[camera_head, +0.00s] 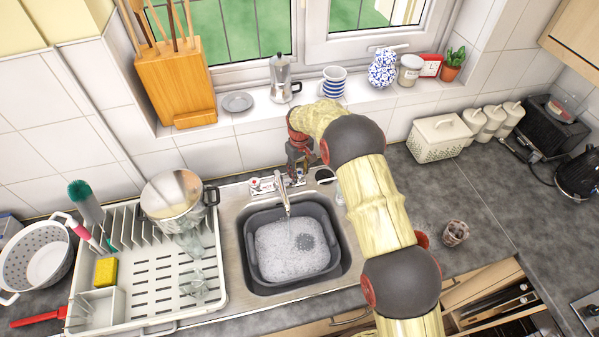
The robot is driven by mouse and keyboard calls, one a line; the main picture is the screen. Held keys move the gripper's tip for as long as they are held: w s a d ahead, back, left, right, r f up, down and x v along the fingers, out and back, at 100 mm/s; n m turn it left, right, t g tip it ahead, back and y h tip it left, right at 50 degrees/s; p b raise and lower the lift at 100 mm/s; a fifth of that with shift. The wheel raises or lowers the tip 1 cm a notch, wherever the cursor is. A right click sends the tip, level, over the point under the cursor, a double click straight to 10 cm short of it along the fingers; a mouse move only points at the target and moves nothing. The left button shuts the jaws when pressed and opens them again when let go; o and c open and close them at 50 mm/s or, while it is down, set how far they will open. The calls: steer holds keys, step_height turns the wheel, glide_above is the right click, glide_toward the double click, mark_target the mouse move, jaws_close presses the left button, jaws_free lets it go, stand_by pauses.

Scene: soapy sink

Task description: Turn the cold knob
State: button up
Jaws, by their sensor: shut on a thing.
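The tap (283,197) stands at the back edge of the metal sink, its spout over a grey basin (256,277) of soapy water. A thin stream seems to fall from the spout. The tap's base plate (262,185) shows to the left of the spout. My gripper (297,174) reaches down from behind, at the right side of the tap. Its fingers are shut on the cold knob, which they mostly hide. The knob's turn angle cannot be told.
A drying rack (150,308) with a pot (172,196) and glasses stands left of the sink. A small cup (455,233) is on the right counter, which has free room.

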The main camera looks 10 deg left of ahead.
mark_target(299, 172)
steer(key=shift+r, duration=0.1)
steer(key=o, duration=1.1)
steer(key=shift+o, duration=0.3)
step_height(299, 172, up, 12)
